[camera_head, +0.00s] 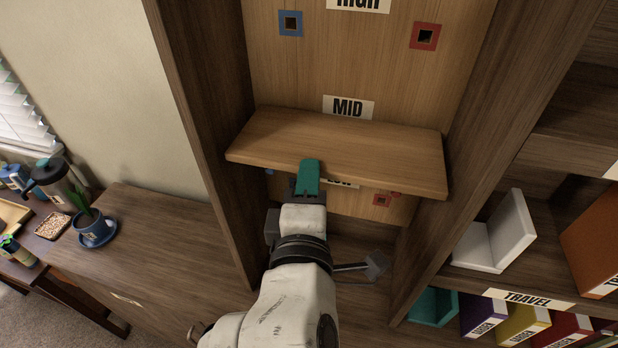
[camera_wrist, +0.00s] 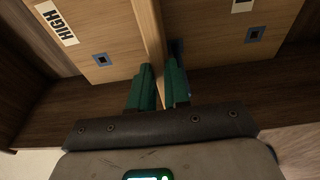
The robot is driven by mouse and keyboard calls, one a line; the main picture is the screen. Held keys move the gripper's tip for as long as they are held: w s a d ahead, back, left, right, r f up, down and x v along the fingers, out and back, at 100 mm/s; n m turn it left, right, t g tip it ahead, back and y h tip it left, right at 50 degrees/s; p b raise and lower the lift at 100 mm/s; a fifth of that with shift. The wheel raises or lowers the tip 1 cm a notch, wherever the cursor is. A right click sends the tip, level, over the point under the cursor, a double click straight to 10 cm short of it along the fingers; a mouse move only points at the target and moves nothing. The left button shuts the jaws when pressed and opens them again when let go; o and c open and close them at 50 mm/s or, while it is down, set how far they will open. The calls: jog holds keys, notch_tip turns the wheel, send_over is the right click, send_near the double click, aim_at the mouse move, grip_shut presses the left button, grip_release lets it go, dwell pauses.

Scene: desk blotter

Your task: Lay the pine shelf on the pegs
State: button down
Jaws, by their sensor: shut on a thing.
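The pine shelf (camera_head: 345,148) is a light wooden board, held roughly level across the bay just below the MID label (camera_head: 348,107). My gripper (camera_head: 308,178) has green fingers and is shut on the shelf's front edge, left of its middle. In the wrist view the shelf (camera_wrist: 149,35) shows edge-on, running up from between the fingers (camera_wrist: 158,90). No pegs can be clearly made out; the shelf hides part of the back panel. I cannot tell whether the shelf rests on anything besides my gripper.
The back panel has a blue-framed hole (camera_head: 290,23) and a red-framed hole (camera_head: 425,36) above, and a lower red-framed hole (camera_head: 382,200). Dark uprights flank the bay closely. A white bookend (camera_head: 497,235) stands right; a blue cup (camera_head: 95,228) sits on the left counter.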

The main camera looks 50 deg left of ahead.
jog(key=shift+f+b, duration=0.35)
jog(key=shift+f, duration=0.1)
dwell(0.3)
jog(key=c, duration=1)
grip_release()
jog(key=shift+c, duration=0.2)
jog(key=shift+f, duration=0.1)
